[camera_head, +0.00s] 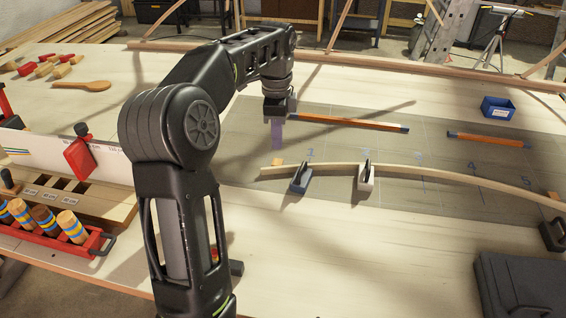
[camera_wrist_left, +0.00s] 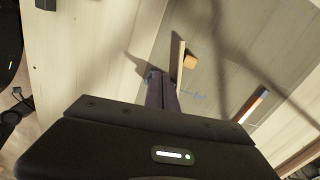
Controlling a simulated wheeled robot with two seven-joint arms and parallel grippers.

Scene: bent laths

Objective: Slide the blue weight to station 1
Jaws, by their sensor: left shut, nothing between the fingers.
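The blue weight (camera_head: 301,179), dark blue-grey with a handle, stands at the near edge of a pale bent lath (camera_head: 440,174), close to its left end. A grey-white weight (camera_head: 366,177) stands further right along the lath. Faint station numbers run along the grey mat (camera_head: 245,150); 4 and 5 read clearly at the right, the leftmost ones are blurred. My left gripper (camera_head: 277,136) is shut and empty, pointing down above the mat, behind and left of the blue weight. Its fingers (camera_wrist_left: 162,93) also show in the left wrist view. My right gripper is out of view.
A dark case (camera_head: 520,285) is at front right. A red rack (camera_head: 62,231) with striped cylinders is at left.

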